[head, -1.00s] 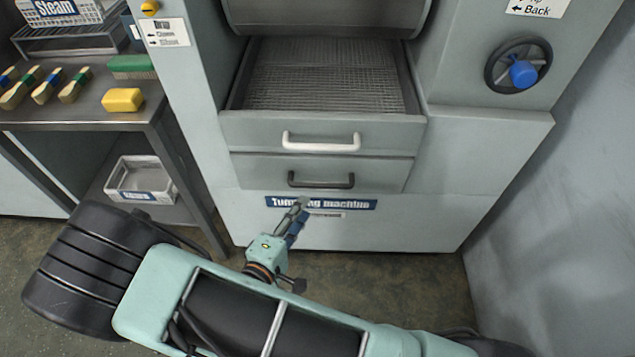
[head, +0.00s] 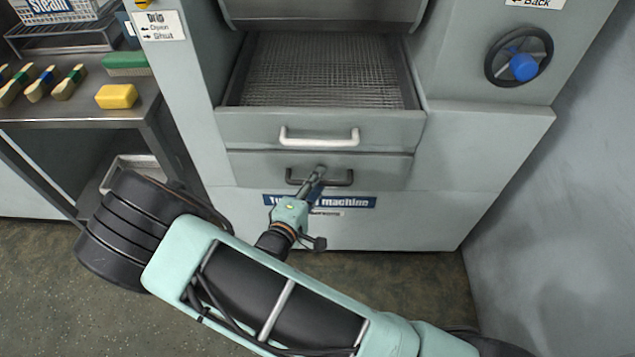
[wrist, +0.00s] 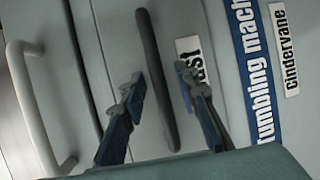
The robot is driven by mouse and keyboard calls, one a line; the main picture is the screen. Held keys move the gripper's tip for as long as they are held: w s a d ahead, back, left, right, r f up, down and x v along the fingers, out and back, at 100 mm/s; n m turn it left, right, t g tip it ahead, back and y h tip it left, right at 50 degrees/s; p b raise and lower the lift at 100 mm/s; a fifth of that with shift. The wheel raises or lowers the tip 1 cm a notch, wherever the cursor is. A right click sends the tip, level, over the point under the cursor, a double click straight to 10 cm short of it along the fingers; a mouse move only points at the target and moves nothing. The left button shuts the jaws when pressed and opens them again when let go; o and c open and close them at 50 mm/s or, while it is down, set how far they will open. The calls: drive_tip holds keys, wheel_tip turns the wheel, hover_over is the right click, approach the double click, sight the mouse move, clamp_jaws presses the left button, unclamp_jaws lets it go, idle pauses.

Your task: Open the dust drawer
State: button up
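The dust drawer (head: 250,166) is the lower grey drawer of the tumbling machine, with a dark bar handle (head: 344,183). It looks closed. In the wrist view the dark handle (wrist: 152,70) runs nearly upright, beside a white label (wrist: 190,48) reading "ust", its first letter hidden by a finger. My gripper (head: 318,174) is at the handle's middle in the head view. In the wrist view my gripper (wrist: 160,82) is open, with one finger on each side of the handle. I see gaps between fingers and handle; how deep the tips reach is unclear.
Above is a mesh-bottomed drawer (head: 235,125), pulled out, with a white handle (head: 320,137). A handwheel with a blue knob (head: 523,67) is at upper right. A metal table (head: 75,108) with brushes and a yellow block stands left. A wall closes the right side.

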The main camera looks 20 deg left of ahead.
drive_tip(key=shift+c, duration=0.6)
clamp_jaws()
drive_tip(key=shift+s, duration=0.1)
